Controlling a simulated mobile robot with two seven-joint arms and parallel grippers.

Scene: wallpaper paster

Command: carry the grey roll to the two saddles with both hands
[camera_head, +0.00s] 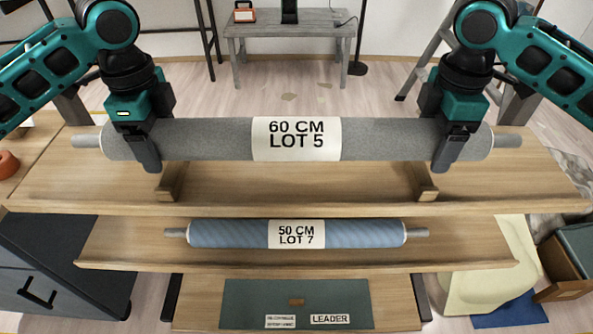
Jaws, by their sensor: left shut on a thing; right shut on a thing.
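The grey roll (210,139), labelled "60 CM LOT 5", lies level across the view with a pale core stub showing at each end. My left gripper (148,150) is shut on the grey roll near its left end. My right gripper (447,150) is shut on it near its right end. Two wooden saddles, a left one (171,181) and a right one (427,183), stick out below the roll on the upper wooden shelf (300,190). The roll hides their back parts, so I cannot tell whether it touches them.
A blue roll (225,234) labelled "50 CM LOT 7" lies on the lower shelf (130,250). Below is a green mat (250,298) with a "LEADER" label. A dark drawer cabinet (60,265) stands at left, an orange round thing (8,163) at the left edge. A grey table (290,30) stands behind.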

